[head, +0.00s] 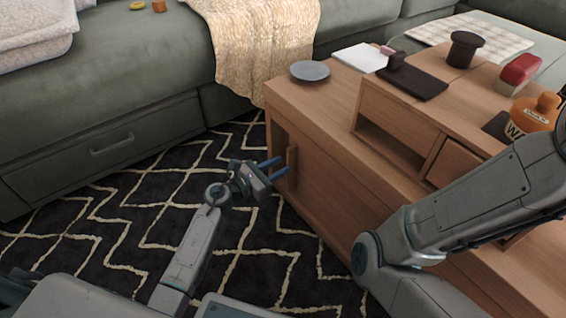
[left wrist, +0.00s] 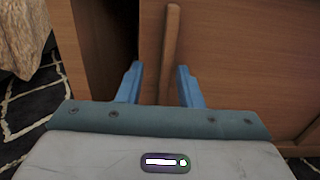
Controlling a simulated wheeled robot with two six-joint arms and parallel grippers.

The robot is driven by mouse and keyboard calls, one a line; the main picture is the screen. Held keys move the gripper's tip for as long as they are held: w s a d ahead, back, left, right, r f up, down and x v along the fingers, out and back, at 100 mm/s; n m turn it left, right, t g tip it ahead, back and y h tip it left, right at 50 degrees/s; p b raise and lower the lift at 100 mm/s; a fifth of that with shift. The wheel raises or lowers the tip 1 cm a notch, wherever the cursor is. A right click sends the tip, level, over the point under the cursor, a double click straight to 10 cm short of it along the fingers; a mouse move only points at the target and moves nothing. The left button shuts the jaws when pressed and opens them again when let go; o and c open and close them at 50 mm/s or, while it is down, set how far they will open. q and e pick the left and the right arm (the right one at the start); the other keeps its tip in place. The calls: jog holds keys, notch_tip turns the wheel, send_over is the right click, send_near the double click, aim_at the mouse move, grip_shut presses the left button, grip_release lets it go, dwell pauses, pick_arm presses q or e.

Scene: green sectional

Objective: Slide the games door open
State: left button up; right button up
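The games door (head: 327,193) is a wooden sliding panel low on the side of the wooden cabinet table. Its upright wooden handle (head: 291,166) stands near its left edge, and a dark opening (head: 280,140) shows to the left of it. My left gripper (head: 272,168) is at the handle, with its blue fingers open. In the left wrist view the handle (left wrist: 171,50) stands upright between the two fingertips (left wrist: 159,80), with gaps on both sides. The door (left wrist: 220,70) fills the right of that view. My right arm crosses the right of the head view; its gripper is out of the picture.
The table top (head: 300,90) carries a grey plate (head: 310,71), a dark tray (head: 412,82), an orange jar (head: 535,112) and a red object (head: 520,72). A green sofa (head: 130,75) stands behind. The patterned rug (head: 110,215) is clear on the left.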

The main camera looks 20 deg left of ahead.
pick_arm(q)
jog(key=shift+p+v, duration=0.3)
jog(key=shift+v, duration=1.15)
